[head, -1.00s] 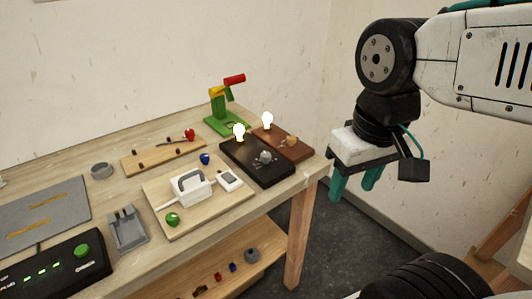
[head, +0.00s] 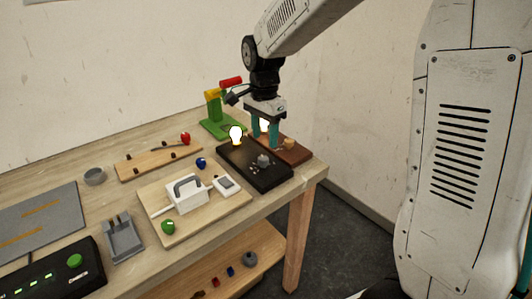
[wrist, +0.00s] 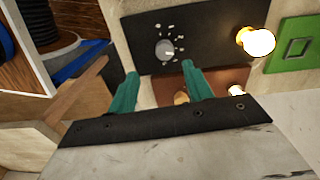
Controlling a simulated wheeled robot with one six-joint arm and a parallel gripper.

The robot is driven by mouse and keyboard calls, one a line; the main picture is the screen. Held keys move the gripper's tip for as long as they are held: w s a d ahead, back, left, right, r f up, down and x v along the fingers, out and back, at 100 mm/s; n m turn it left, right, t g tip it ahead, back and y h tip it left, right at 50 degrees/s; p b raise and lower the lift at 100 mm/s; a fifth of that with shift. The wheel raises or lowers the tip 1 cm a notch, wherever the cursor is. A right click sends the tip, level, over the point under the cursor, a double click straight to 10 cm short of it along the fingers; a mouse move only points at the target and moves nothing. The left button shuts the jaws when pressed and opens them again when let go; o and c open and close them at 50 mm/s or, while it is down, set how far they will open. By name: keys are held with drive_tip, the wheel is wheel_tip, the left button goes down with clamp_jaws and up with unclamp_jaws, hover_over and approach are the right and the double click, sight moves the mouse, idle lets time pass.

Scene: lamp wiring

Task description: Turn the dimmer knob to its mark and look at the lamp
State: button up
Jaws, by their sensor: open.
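A black board (head: 240,165) on the bench carries a lit bulb (head: 236,135) and a grey knob (head: 263,161) ringed by pale marks. In the wrist view this grey knob (wrist: 165,50) shows just beyond my fingertips, with the lit bulb (wrist: 257,41) to its right. Behind it, a brown board (head: 297,155) carries a brass-coloured knob (head: 289,142) and a second lit bulb (head: 265,124). My gripper (head: 265,146) is open, pointing down over the brown board. In the wrist view, the brass knob (wrist: 181,98) shows between the fingers, partly hidden by the gripper.
A green stand (head: 222,128) with yellow and red parts is close behind-left of my gripper. A wooden panel (head: 205,205) with a white handled box (head: 187,193) lies in front-left. The bench's right edge is near the boards.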

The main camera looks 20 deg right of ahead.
sight(262, 157)
drive_tip(key=shift+w+a+r+m, duration=0.1)
drive_tip(key=shift+w+r+m, duration=0.2)
drive_tip(key=shift+m, duration=0.3)
drive_tip(key=shift+w+f+m, duration=0.1)
drive_tip(key=shift+m, duration=0.2)
drive_tip(key=shift+f, duration=0.25)
wheel_tip(262, 157, down, 7)
drive_tip(key=shift+a+f, duration=0.1)
drive_tip(key=shift+f, duration=0.05)
